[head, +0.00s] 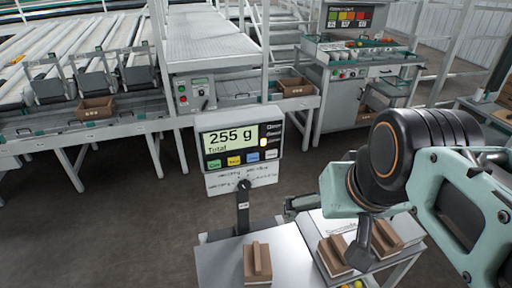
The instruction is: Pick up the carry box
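A brown box with a raised central ridge like a handle (257,266) sits on the light metal plate (215,262) below the scale display. Two similar brown boxes, one on the left (331,258) and one on the right (388,232), stand on the bench to the right. I cannot tell from looks which one is the carry box. My arm comes in from the right, and its dark grey end (361,254) points down between the two right-hand boxes. My fingers are not clearly seen there, and I cannot tell whether they touch a box.
The scale display (239,141) reads 255 g and stands on a post behind the metal plate. Conveyors (60,125) with a brown crate (95,107) are at the back left. Another crate (295,87) and a sorting station (360,75) are behind. The floor between is clear.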

